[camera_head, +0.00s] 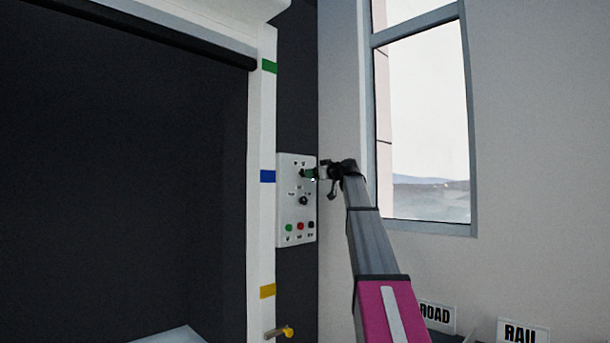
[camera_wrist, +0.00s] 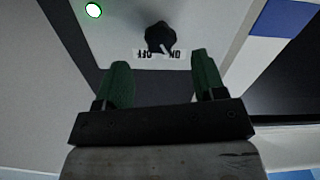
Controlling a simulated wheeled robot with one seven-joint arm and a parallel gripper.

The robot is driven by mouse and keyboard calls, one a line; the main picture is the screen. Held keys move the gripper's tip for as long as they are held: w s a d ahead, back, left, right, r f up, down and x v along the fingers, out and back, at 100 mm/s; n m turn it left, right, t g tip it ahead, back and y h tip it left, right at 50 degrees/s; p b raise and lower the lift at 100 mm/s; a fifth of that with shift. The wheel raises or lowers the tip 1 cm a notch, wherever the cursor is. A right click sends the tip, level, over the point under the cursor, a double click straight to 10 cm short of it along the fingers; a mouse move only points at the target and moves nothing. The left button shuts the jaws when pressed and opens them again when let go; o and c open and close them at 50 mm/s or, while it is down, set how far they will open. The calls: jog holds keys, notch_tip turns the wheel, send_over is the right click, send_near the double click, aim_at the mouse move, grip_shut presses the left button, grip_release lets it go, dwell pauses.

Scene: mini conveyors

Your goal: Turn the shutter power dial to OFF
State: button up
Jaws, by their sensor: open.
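The shutter power dial appears to be the black top dial on the white control panel (camera_head: 285,220). It shows in the wrist view (camera_wrist: 158,37) as a black knob with a white pointer mark, beside an upside-down ON/OFF label (camera_wrist: 160,55). The mark seems to lean to the ON side. My gripper (camera_head: 311,174) is at the panel's right edge, close to the top dial. In the wrist view my gripper (camera_wrist: 163,72) has its two green fingers wide apart and empty. The dial lies beyond the fingertips, between their lines, apart from both.
A second black dial (camera_head: 303,200) and a row of coloured buttons (camera_head: 300,226) sit lower on the panel. A white post (camera_head: 262,130) with coloured bands stands left of it, and a window (camera_head: 425,120) right. A yellow handle (camera_head: 285,331) sticks out below.

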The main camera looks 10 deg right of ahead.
aim_at(302, 173)
jog(key=x, duration=0.5)
jog(key=shift+w+a, duration=0.2)
jog(key=shift+w, duration=0.15)
jog(key=c, duration=0.9)
jog(key=shift+c, duration=0.2)
jog(key=shift+m, duration=0.4)
jog(key=m, duration=0.5)
jog(key=shift+m, duration=0.3)
jog(key=m, duration=0.5)
jog(key=shift+m, duration=0.3)
